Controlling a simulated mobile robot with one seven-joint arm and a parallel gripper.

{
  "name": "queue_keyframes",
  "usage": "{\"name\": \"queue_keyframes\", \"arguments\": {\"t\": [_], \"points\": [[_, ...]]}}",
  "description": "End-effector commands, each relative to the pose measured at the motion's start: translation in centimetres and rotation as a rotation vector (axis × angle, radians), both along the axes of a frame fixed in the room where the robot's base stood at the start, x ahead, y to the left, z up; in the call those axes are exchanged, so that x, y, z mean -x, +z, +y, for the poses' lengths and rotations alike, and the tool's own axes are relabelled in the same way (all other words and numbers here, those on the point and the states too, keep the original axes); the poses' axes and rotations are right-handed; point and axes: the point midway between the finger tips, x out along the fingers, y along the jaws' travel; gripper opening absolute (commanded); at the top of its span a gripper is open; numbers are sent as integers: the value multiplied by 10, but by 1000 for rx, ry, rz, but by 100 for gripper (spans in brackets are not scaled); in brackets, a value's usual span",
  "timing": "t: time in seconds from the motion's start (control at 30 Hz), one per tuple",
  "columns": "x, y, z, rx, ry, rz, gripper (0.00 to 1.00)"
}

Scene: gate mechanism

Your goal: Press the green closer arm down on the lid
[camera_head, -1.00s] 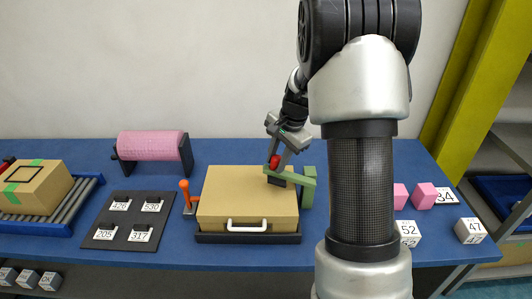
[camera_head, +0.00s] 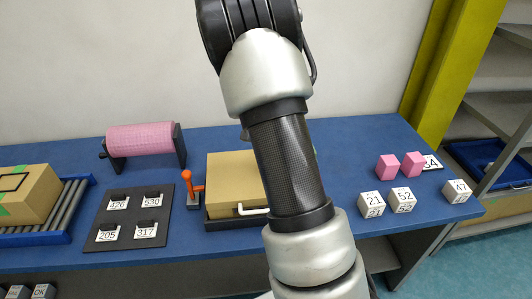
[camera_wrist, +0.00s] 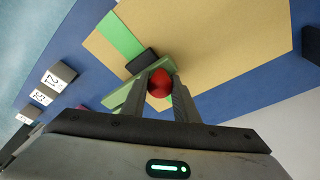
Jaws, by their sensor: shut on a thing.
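The tan lid (camera_head: 232,172) of the case is flat and closed in the head view, its right part hidden behind my arm. The lid also fills much of the wrist view (camera_wrist: 225,40). In the wrist view the green closer arm (camera_wrist: 122,97) lies beside my fingers, with a red knob (camera_wrist: 160,84) between them. My gripper (camera_wrist: 159,80) is shut on the red knob. A dark block (camera_wrist: 141,61) shows by the arm over the lid; I cannot tell whether it touches. My gripper is hidden in the head view.
An orange-handled lever (camera_head: 184,160) stands just left of the case. A dark number board (camera_head: 130,218), pink roller (camera_head: 142,140) and box on rollers (camera_head: 28,190) are further left. Pink blocks (camera_head: 388,166) and white numbered cubes (camera_head: 371,204) lie at right.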

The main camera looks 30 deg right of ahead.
Motion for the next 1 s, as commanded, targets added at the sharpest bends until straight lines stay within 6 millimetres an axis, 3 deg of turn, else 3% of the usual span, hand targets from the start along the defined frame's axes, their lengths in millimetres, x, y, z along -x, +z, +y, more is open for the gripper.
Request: {"name": "queue_keyframes", "arguments": {"t": [0.57, 0.6, 0.7, 1.0], "points": [[0, -5, -2, 18, 2, 8, 0], [0, -5, -2, 17, 2, 8, 30], [1, -5, -2, 17, 2, 8, 46], [0, -3, -3, 17, 1, 7, 46]]}}
